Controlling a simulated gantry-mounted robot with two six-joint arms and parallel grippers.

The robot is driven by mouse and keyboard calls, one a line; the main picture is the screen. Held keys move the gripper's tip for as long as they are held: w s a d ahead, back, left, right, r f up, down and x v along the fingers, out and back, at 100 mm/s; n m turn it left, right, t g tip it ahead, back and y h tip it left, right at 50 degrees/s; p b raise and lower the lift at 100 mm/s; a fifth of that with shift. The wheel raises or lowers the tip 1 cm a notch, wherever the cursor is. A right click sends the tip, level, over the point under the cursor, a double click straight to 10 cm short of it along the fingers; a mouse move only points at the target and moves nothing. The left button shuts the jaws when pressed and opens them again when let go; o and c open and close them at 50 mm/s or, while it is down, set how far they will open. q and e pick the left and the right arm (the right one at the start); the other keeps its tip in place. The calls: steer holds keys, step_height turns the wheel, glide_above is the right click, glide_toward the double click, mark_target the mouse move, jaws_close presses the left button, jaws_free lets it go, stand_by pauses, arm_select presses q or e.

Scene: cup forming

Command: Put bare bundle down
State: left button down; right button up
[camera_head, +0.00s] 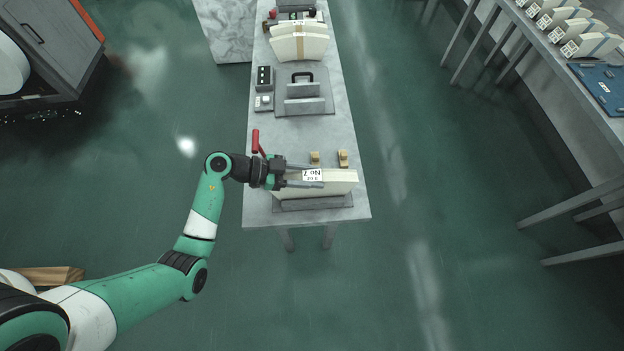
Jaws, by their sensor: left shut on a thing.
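The bare bundle (338,183) is a long cream block with a white printed label on top, near the front end of the narrow grey table. My left gripper (318,177) reaches in from the left and is shut on the bundle around its label. The bundle is at a dark grey base plate (310,203); I cannot tell whether it rests on it or hangs just above. Two small tan blocks (343,157) stand just behind the bundle. My right gripper is not in view.
A red-handled lever (256,141) stands left of the bundle. Farther back are a grey fixture with upright plates (305,91), a control box (264,79) and another cream bundle (299,45). A side table (568,75) at right holds several bundles and a blue board (603,86).

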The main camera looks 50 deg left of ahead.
arm_select(q)
steer(key=shift+f, duration=0.55)
steer(key=shift+r, duration=0.15)
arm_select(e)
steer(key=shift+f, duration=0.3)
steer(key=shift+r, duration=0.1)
arm_select(q)
steer(key=shift+c, duration=2)
jaws_free()
steer(key=shift+f, duration=0.2)
steer(key=shift+r, duration=0.1)
steer(key=p+v, duration=0.4)
steer(key=v, duration=0.7)
steer(key=shift+a+r, duration=0.15)
steer(key=shift+s+a, duration=0.2)
steer(key=shift+s, duration=0.15)
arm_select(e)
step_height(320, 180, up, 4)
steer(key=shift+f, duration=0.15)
